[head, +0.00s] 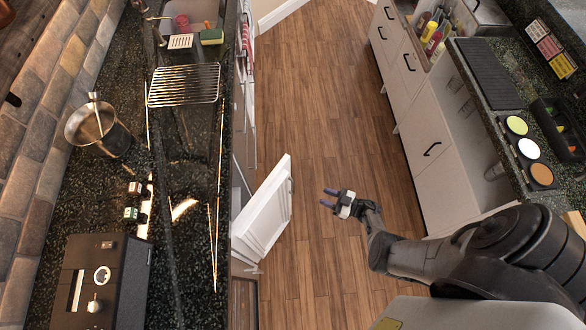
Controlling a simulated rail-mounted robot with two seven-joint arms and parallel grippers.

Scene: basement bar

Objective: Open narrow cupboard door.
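The narrow white cupboard door (262,222) stands swung out from the front of the left counter, over the floor. Its raised panel and free edge show, and an opening shows behind it at the counter side. My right gripper (328,199) is open and empty, with its two fingertips apart and pointing left toward the door. It hangs over the wood floor a short gap to the right of the door's free edge, not touching it. My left gripper is not in view. The inside of the cupboard is mostly hidden by the counter and the door.
The left counter (190,270) holds a wire rack (183,85), a metal pot (98,125) and a black toaster-like appliance (100,285). White drawers (430,165) line the right side. The wood floor (320,90) between is clear.

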